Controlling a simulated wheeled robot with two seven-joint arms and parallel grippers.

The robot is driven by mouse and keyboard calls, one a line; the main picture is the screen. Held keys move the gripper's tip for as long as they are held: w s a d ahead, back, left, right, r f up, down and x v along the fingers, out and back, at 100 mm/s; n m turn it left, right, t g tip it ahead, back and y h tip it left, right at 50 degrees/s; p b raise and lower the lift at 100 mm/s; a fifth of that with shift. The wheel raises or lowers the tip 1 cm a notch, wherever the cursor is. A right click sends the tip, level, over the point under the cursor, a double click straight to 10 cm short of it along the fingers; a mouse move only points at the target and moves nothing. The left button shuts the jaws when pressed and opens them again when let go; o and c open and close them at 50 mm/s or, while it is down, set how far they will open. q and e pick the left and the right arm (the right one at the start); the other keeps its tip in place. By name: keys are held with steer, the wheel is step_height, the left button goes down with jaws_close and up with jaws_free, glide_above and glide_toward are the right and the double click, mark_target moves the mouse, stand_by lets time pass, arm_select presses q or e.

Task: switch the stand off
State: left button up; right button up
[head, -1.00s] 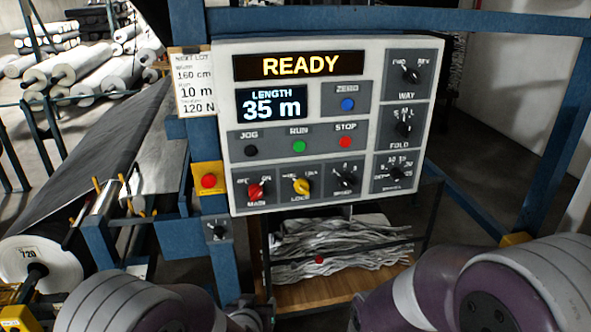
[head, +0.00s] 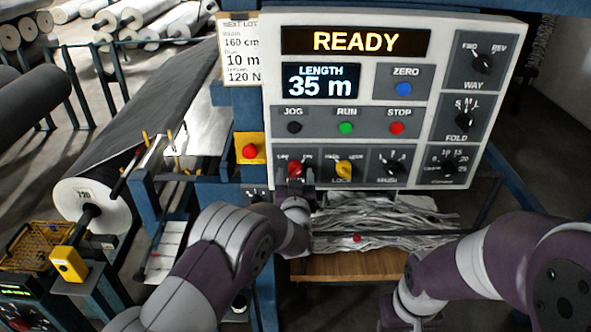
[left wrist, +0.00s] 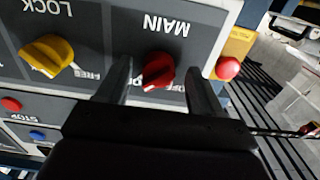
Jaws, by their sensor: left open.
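The stand's control panel (head: 470,30) has a lit READY display (head: 355,41) and a LENGTH display (head: 320,83) reading 35 m. The red MAIN knob (head: 295,168) is at its lower left, partly hidden by my left gripper (head: 294,184). In the left wrist view, the MAIN knob (left wrist: 158,70) appears between the two open fingers (left wrist: 158,82), with a gap on each side. The labels around it are partly hidden, and I cannot tell its setting for sure. My right arm shows at the lower right, but its gripper is out of view.
The yellow LOCK knob (head: 344,169) is just right of MAIN. A red button on a yellow box (head: 250,150) is close on the left. JOG, RUN (head: 346,128) and STOP (head: 397,128) buttons are above. A shelf of grey strips (head: 380,220) is below the panel.

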arm_select(q)
steer(key=shift+w+a+r, duration=0.1)
steer(key=shift+w+r, duration=0.05)
steer(key=shift+r, duration=0.05)
steer(key=shift+w+d+f, duration=0.15)
steer(key=shift+w+d, duration=0.05)
steer(key=shift+w, duration=0.1)
steer(key=shift+c, duration=0.6)
steer(key=c, duration=0.9)
steer(key=shift+f+b, duration=0.15)
steer(key=shift+b, duration=0.35)
steer(key=n+b, duration=1.4)
steer(key=b, duration=0.5)
steer(key=shift+d+f+b, duration=0.1)
steer(key=shift+f+b, duration=0.05)
steer(key=shift+b, duration=0.2)
steer(key=shift+r+n+b, duration=0.15)
steer(key=shift+n+b, duration=0.7)
steer(key=shift+n, duration=0.15)
steer(key=shift+r+n+b, duration=0.1)
steer(key=shift+n+b, duration=0.75)
steer(key=shift+n, duration=0.15)
